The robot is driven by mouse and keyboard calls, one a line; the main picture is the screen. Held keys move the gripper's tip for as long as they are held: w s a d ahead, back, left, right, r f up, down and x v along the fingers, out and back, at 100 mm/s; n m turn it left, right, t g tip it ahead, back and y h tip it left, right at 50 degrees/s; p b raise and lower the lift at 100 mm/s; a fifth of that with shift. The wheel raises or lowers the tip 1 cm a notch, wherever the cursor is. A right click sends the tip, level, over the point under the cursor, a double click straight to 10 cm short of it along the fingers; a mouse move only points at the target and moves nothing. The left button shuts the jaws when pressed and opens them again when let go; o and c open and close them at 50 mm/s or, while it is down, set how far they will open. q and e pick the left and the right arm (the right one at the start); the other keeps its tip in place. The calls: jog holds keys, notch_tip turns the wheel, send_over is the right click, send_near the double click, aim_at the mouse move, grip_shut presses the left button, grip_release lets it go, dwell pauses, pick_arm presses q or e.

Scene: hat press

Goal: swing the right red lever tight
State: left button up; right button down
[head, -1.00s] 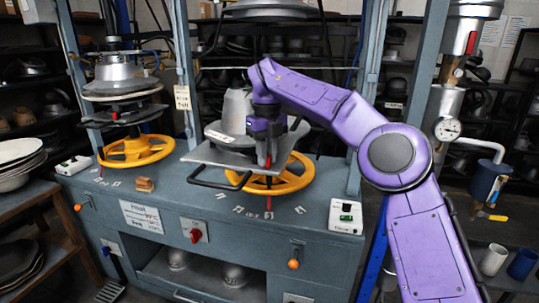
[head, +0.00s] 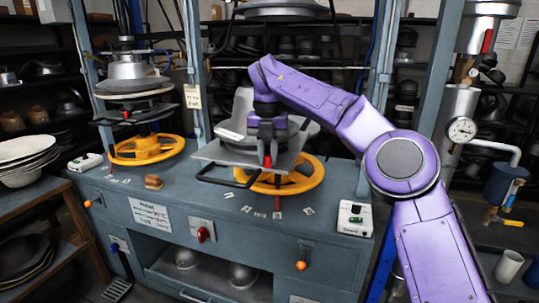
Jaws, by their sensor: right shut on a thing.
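My right gripper (head: 267,152), on the purple arm, points down at the front right of the right press's grey plate (head: 222,152). It is shut on the right red lever (head: 267,161); only a short red piece shows under the fingers. The grey metal hat form (head: 242,104) stands on this plate behind the gripper, and its brim looks tilted. The yellow handwheel (head: 305,178) sits below the plate. My left gripper is not in view.
The left press has its own hat form (head: 127,72) and yellow wheel (head: 150,148). The blue-grey bench carries a small brown block (head: 153,182) and a white switch box (head: 354,218). Blue-grey posts (head: 376,95) stand beside the right press.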

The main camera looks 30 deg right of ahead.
jog(key=shift+f, duration=0.1)
dwell(0.3)
jog(key=c, duration=1)
grip_release()
jog(key=shift+w, duration=0.1)
notch_tip(320, 180, up, 10)
jog(key=p, duration=0.6)
jog(key=shift+r, duration=0.25)
